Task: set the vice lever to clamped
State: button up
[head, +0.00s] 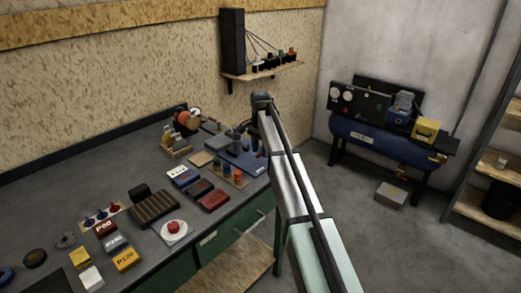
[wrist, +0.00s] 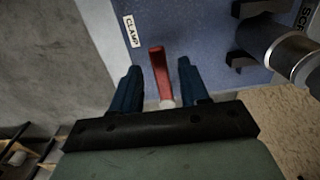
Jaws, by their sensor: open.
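The vice lever is a red bar (wrist: 159,72) with a pale end, on a blue base plate (wrist: 205,40) in the wrist view. A white label reading CLAMP (wrist: 131,31) is on the plate, to the left of the lever. My gripper (wrist: 158,72) is open, with one dark blue finger on each side of the red lever. I cannot tell whether either finger touches it. In the head view the blue base (head: 240,158) sits at the bench's far right corner, and my arm hides part of it. The lever is not clear there.
A metal cylinder (wrist: 290,55) stands right of the lever in the wrist view. On the bench (head: 60,190), coloured blocks (head: 214,200), a red button (head: 173,227) and an orange reel (head: 186,122) lie to the left.

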jog(key=shift+f, duration=0.2)
jog(key=shift+c, duration=0.4)
grip_shut()
